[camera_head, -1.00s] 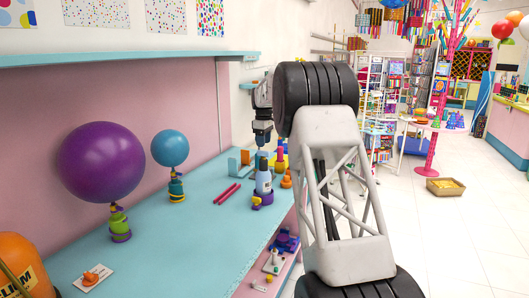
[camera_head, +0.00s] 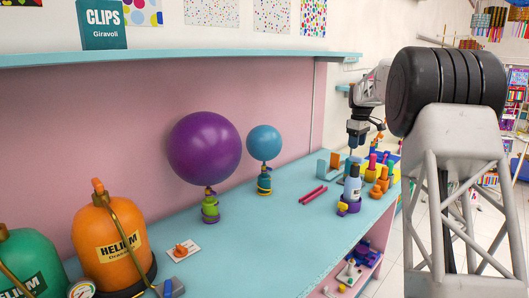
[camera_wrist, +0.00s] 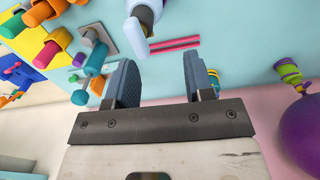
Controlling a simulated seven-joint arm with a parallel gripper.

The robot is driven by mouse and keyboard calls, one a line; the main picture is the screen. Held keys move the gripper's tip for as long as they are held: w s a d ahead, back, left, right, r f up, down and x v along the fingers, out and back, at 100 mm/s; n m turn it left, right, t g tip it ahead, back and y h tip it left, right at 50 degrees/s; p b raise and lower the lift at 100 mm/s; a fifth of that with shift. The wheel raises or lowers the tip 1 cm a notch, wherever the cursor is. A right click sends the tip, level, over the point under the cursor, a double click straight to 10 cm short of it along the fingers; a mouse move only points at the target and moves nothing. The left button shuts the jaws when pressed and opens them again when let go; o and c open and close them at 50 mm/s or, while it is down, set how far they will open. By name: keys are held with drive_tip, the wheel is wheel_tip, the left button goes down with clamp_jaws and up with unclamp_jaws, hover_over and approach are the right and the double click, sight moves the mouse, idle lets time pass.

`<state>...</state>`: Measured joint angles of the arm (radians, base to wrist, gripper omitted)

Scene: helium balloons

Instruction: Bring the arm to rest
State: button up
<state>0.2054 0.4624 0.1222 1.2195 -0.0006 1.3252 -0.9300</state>
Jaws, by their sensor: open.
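My gripper (camera_head: 357,135) hangs fingers down over the far right part of the blue counter (camera_head: 262,235), behind and above a pale blue bottle (camera_head: 352,186). In the wrist view my gripper (camera_wrist: 160,82) has its two fingers wide apart, with nothing between them but counter. A purple balloon (camera_head: 204,148) and a smaller blue balloon (camera_head: 264,142) float upright over their weights on the counter. The purple balloon also shows at the right edge of the wrist view (camera_wrist: 305,130). My arm covers the right side of the head view.
Orange (camera_head: 112,240) and green (camera_head: 30,265) helium tanks stand at the counter's left end. Two pink sticks (camera_head: 313,194) lie near the bottle. Colourful items (camera_head: 380,175) crowd the right end. A shelf (camera_head: 200,53) runs above. The counter's middle is clear.

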drive_tip(key=s+a+r+m, duration=0.15)
drive_tip(key=s+a, duration=0.35)
drive_tip(key=s, duration=0.6)
drive_tip(key=s+a+r+m+t, duration=0.1)
drive_tip(key=s+a+r, duration=0.25)
drive_tip(key=s, duration=0.85)
drive_tip(key=s+a+r+m, duration=0.2)
drive_tip(key=s+a, duration=0.3)
drive_tip(key=s, duration=0.6)
drive_tip(key=s+a+f+m, duration=0.1)
drive_tip(key=s+f, duration=0.3)
drive_tip(key=s, duration=0.7)
drive_tip(key=s+a+f+m+t, duration=0.1)
drive_tip(key=s+a+f, duration=0.2)
drive_tip(key=s, duration=0.9)
drive_tip(key=s+a+f+m, duration=0.2)
drive_tip(key=s+f, duration=0.4)
drive_tip(key=s, duration=0.5)
drive_tip(key=shift+s+a+f, duration=0.15)
drive_tip(key=shift+a+f, duration=0.1)
drive_tip(key=shift+f, duration=0.15)
